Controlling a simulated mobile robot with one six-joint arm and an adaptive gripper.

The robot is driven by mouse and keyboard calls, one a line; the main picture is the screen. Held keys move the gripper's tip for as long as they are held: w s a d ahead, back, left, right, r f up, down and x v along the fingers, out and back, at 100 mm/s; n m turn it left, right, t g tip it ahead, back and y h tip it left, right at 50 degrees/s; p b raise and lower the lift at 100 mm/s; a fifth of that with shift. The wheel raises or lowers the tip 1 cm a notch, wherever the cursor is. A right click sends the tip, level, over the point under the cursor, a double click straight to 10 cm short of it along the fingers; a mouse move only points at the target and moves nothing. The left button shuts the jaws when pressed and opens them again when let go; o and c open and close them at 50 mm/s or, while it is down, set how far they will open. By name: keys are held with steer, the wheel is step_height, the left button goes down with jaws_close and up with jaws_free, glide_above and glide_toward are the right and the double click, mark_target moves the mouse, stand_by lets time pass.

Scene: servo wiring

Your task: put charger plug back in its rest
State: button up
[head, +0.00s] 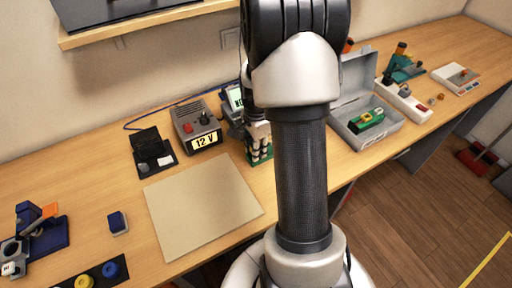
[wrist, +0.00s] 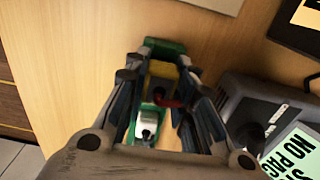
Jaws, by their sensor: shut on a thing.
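My gripper (wrist: 161,78) is shut on a yellow plug-like piece (wrist: 163,69), which I take to be the charger plug. A dark part and a red lead show behind it, between the fingers. A green block (wrist: 174,47), perhaps the rest, shows just beyond the fingertips, and a green and white part (wrist: 148,124) shows nearer the palm. Whether plug and green block touch, I cannot tell. In the head view my gripper (head: 259,150) is low over the table, with green (head: 252,160) at its tips. The charger (wrist: 292,155) reads "NO PAC", its text cut off, close on the right.
The 12 V supply (head: 197,126) stands left of the charger, with a black stand (head: 150,150) beyond it. A pale mat (head: 203,207) lies in front. An open grey case (head: 365,125) holding a green and yellow item stands right of my arm, which hides part of the table.

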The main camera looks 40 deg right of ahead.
steer(key=shift+f, duration=0.15)
steer(key=o, duration=1.1)
step_height(320, 180, up, 12)
stand_by(0.4)
